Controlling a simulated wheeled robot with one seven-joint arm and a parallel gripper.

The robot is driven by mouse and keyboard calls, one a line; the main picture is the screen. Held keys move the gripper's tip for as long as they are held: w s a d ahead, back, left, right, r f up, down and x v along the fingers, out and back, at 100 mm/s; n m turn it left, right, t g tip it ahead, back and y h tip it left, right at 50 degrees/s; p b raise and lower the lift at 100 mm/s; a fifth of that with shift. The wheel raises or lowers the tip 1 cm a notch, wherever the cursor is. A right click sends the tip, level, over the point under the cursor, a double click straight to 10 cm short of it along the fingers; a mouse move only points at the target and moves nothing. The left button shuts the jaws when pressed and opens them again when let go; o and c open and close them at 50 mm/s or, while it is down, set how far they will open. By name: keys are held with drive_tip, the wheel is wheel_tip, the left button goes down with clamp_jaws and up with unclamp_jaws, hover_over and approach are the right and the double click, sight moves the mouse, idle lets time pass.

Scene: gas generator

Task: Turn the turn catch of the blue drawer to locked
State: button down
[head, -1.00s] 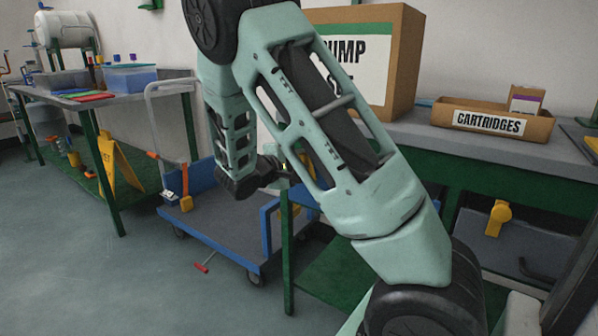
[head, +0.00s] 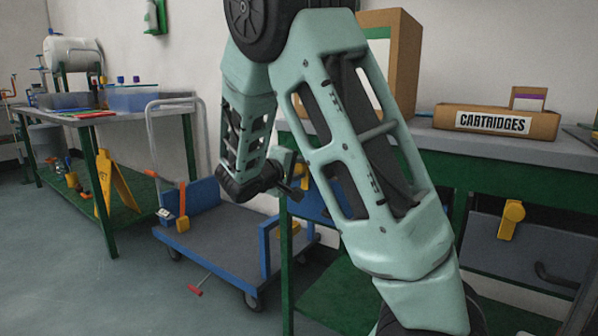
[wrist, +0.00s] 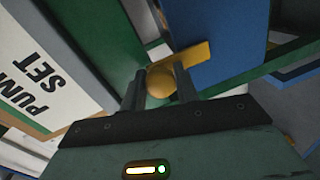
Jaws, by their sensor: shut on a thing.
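The blue drawer (head: 322,200) is under the workbench, mostly hidden behind my arm in the head view. Its blue front also shows in the wrist view (wrist: 228,45). The yellow turn catch (wrist: 190,62) has a round hub and a flat arm that reaches right across the edge of the blue front. My gripper (wrist: 159,74) is shut on the hub, one finger on each side. In the head view my gripper (head: 292,188) is at the drawer's upper left, and the catch is barely visible there.
A grey drawer (head: 490,245) with its own yellow catch (head: 511,218) is to the right. A cartridges box (head: 497,121) and a large cardboard box (head: 405,65) stand on the bench. A blue trolley (head: 215,250) is on the floor at left, with a red-handled item (head: 195,290) nearby.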

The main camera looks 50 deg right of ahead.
drive_tip(key=shift+a+f, duration=0.1)
drive_tip(key=shift+f, duration=0.2)
drive_tip(key=c, duration=1.1)
unclamp_jaws()
drive_tip(key=shift+r, duration=0.1)
drive_tip(key=shift+r, duration=0.1)
drive_tip(key=a+r+p, duration=0.1)
drive_tip(key=a+p, duration=0.1)
drive_tip(key=a, duration=0.6)
drive_tip(key=s+a+r+p, duration=0.1)
drive_tip(key=a+p, duration=0.2)
drive_tip(key=a, duration=0.6)
drive_tip(key=shift+s+r, duration=0.2)
drive_tip(key=shift+r, duration=0.05)
